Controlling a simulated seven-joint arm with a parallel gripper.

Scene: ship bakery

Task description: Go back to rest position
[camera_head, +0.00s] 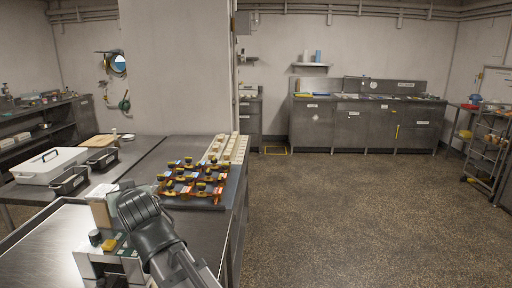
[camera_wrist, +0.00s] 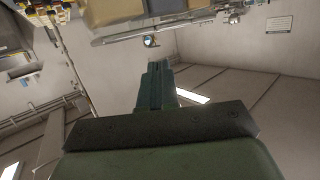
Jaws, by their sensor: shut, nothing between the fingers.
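My gripper (camera_wrist: 157,72) shows in the wrist view with its two narrow fingers together and nothing between them. It is held up in free air, with walls and ceiling panels behind it. In the head view my dark arm link rises from the lower edge over the near steel table (camera_head: 45,245). The fingertips cannot be made out in the head view.
Steel cabinets (camera_head: 365,125) line the back wall. A rack (camera_head: 485,150) stands right. The floor between is clear.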

